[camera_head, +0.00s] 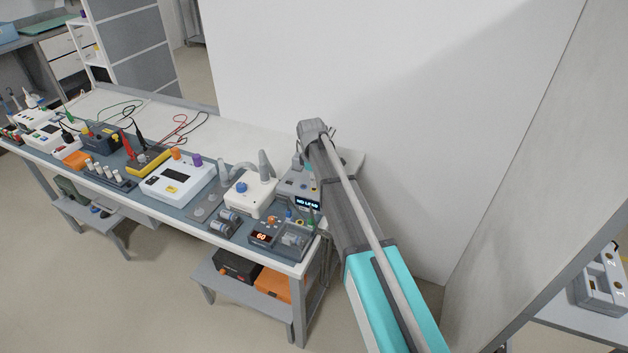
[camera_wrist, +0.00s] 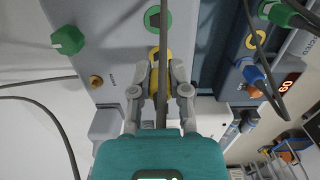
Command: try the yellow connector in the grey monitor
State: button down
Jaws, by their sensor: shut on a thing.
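The grey monitor (camera_head: 297,185) stands at the right end of the bench, its display reading "NO LEAD". In the wrist view its light grey face (camera_wrist: 112,50) carries a green-ringed socket (camera_wrist: 152,18) and yellow (camera_wrist: 154,54) just below it, partly behind my fingers. My gripper (camera_wrist: 163,72) is shut close over this face, with a dark cable (camera_wrist: 163,30) running between its fingers.
To the right is a blue-grey unit with blue (camera_wrist: 252,73) and green (camera_wrist: 280,14) connectors. Loose cables hang nearby. A white device (camera_head: 250,192) stands left of the monitor; a wall rises behind.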

jog(key=shift+f+b, duration=0.9)
jog(key=shift+f, duration=0.05)
dwell(0.4)
dwell(0.4)
jog(key=c, duration=0.5)
grip_release()
jog(key=shift+c, duration=0.2)
jog(key=s+d+r+m+p, duration=0.2)
jog(key=s+d+m, duration=0.5)
jog(key=s+d, duration=0.4)
jog(key=s+d+r+m+p, duration=0.2)
jog(key=s+d+m, duration=0.5)
jog(key=s+d, duration=0.4)
jog(key=s, duration=0.3)
jog(key=shift+s+d+r+y+p, duration=0.15)
jog(key=shift+s+r+y+p, duration=0.2)
jog(key=shift+s+y, duration=0.05)
